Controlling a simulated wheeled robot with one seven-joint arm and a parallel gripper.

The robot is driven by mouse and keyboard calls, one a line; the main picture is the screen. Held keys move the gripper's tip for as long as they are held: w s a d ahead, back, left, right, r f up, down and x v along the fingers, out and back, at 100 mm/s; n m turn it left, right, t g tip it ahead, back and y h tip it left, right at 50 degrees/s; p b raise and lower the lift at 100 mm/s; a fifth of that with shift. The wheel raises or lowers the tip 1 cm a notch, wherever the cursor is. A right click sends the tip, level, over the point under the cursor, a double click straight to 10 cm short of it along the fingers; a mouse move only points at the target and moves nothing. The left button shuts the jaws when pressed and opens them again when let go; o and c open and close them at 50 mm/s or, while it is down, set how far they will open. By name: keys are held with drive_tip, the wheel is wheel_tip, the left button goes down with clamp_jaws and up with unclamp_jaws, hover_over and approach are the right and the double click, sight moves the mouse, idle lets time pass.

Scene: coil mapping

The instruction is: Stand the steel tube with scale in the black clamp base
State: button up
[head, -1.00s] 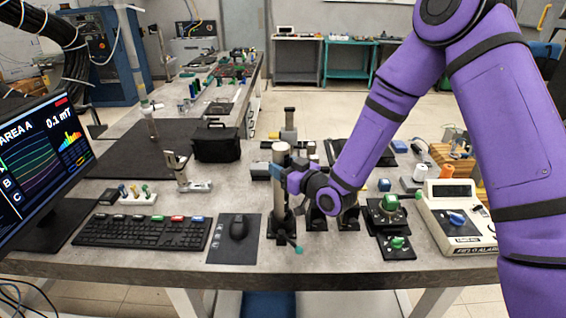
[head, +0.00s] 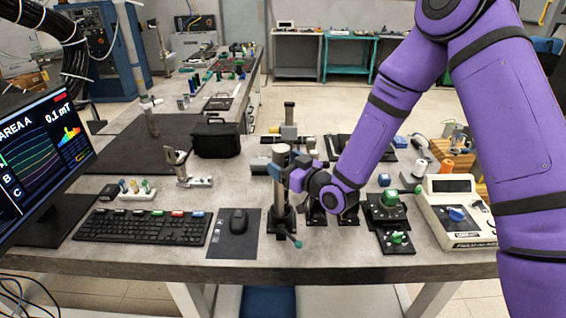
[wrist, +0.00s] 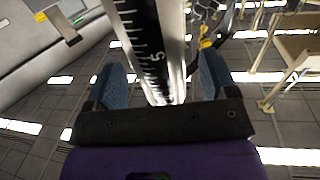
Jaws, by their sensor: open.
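The steel tube with scale (head: 280,184) stands upright in the black clamp base (head: 281,222) near the front of the bench, right of the mouse. A teal-ended clamp handle (head: 297,243) sticks out toward the bench's front edge. My gripper (head: 277,171) is at the tube's upper part, coming from the right. In the wrist view the tube (wrist: 155,50), with its black scale strip and a "5" mark, lies between the two blue fingers of my gripper (wrist: 156,88). The fingers are open, with a gap on each side of the tube. The tube's seating inside the base is hidden.
A keyboard (head: 143,227) and a mouse (head: 238,221) lie to the left. Black mounts (head: 318,214) stand just right of the base. Green-topped devices (head: 390,198) and a white meter (head: 452,212) are further right. A black bag (head: 215,139) sits behind.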

drive_tip(key=v, duration=0.9)
drive_tip(key=shift+s+d, duration=0.3)
drive_tip(key=s+d+r+m+g+h, duration=0.2)
drive_tip(key=d+r+m+g+h, duration=0.1)
drive_tip(key=d+r+h, duration=0.95)
drive_tip(key=s+d+r+m+g, duration=0.1)
drive_tip(key=s+d+r+m, duration=0.1)
drive_tip(key=s, duration=0.6)
drive_tip(key=s+d+r+m+g, duration=0.1)
drive_tip(key=s+d+r+g, duration=0.1)
drive_tip(key=s+d+r, duration=0.2)
drive_tip(key=s+d+r+m+g, duration=0.2)
drive_tip(key=s+r, duration=0.4)
drive_tip(key=s, duration=0.6)
drive_tip(key=shift+d+r+m, duration=0.25)
drive_tip(key=shift+d+m, duration=0.05)
drive_tip(key=shift+d, duration=0.15)
drive_tip(key=shift+c, duration=0.4)
